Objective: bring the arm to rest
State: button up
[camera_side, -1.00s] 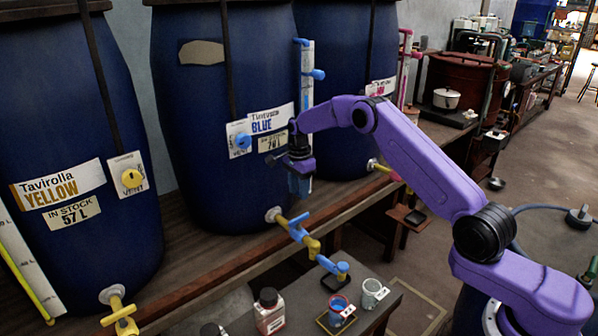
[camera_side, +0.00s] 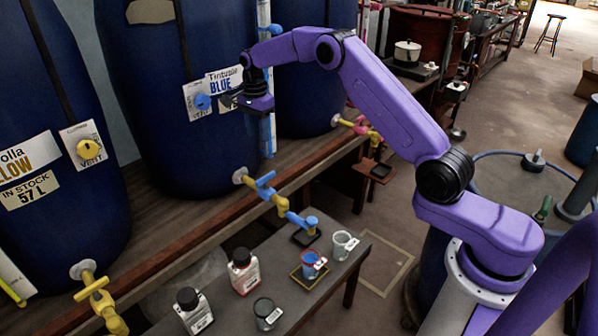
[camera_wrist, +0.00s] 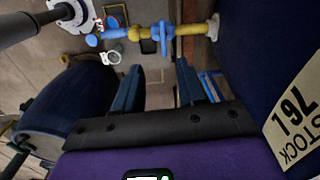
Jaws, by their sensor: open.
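My purple arm reaches left from its base in the side view. My gripper (camera_side: 238,98) is in front of the blue vat (camera_side: 150,80), at the lower right of its white "Tintirolla BLUE" label (camera_side: 222,80). In the wrist view my gripper (camera_wrist: 157,85) shows two dark blue fingers spread apart. Nothing is between the fingers. The vat's stock label (camera_wrist: 295,120) is close at the right of the wrist view; in the side view my gripper hides most of it. I cannot tell how wide the gap to the vat is.
Below are the blue-handled tap (camera_side: 266,190), a red-rimmed cup (camera_side: 312,264), a grey cup (camera_side: 343,245) and bottles (camera_side: 243,272) on a low table. A blue vent knob (camera_side: 202,102) is left of my gripper. Open floor lies right of the bench.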

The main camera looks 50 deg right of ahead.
jog(key=s+a+r+n, duration=0.4)
jog(key=s+a+n, duration=0.3)
jog(key=s, duration=0.3)
jog(key=s+a+r+n, duration=0.5)
jog(key=s+a+n, duration=0.25)
jog(key=s, duration=0.25)
jog(key=s+d+f+n, duration=0.1)
jog(key=s+d+n, duration=0.2)
jog(key=s+n, duration=0.4)
jog(key=s+d+n, duration=0.4)
jog(key=s+n, duration=0.4)
jog(key=s, duration=1.3)
jog(key=shift+f, duration=0.4)
